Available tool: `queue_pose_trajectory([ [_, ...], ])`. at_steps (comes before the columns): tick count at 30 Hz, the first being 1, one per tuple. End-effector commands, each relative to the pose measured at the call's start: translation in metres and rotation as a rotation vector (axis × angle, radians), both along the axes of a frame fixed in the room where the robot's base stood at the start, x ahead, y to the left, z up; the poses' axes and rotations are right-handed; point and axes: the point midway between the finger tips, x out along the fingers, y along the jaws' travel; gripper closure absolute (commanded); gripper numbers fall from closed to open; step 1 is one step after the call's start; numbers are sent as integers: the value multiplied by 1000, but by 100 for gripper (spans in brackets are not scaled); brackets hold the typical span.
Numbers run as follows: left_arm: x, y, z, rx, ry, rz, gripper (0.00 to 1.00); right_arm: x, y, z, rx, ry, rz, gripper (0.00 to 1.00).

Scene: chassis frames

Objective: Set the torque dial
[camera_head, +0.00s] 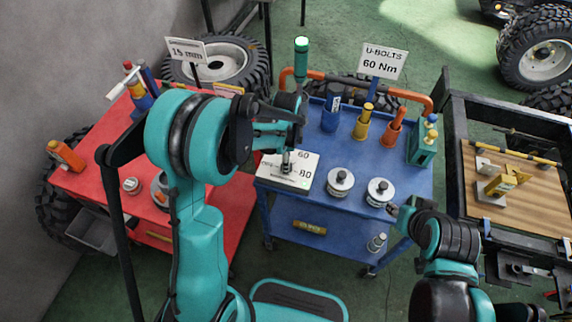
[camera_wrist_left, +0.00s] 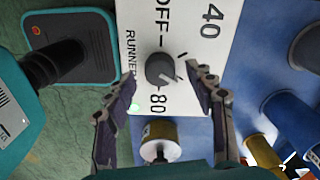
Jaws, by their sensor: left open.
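The torque dial is a dark grey round knob (camera_wrist_left: 160,70) on a white plate (camera_head: 270,172) on the blue cart. In the left wrist view the plate reads OFF, 40 and 80; in the head view 60 and 80 show.
A sign reading U-BOLTS 60 Nm (camera_head: 383,62) stands behind the blue cart (camera_head: 310,213). Two silver round pieces (camera_head: 340,183) (camera_head: 380,192) sit right of the plate. Blue, yellow and orange upright items stand behind. A red cart (camera_head: 100,175) is at left. A green lamp (camera_head: 301,43) glows.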

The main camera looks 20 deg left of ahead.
Motion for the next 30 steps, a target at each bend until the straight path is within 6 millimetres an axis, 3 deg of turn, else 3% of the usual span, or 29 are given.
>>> queue_pose_trajectory([
  [4, 0, 0, -12, 0, 0, 1, 45, 0, 0, -5, 0, 0, 0, 63],
  [12, 0, 0, -13, 0, 0, 1, 45, 0, 0, -4, 0, 0, 0, 63],
  [14, 0, 0, -13, 0, 0, 1, 58, 0, 0, -4, 0, 0, 0, 63],
  [18, 0, 0, -13, 0, 0, 1, 95, 0, 0, -4, 0, 0, 0, 63],
  [30, 0, 0, -13, 0, 0, 47, 95, 0, 0, -5, 0, 0, 0, 63],
])
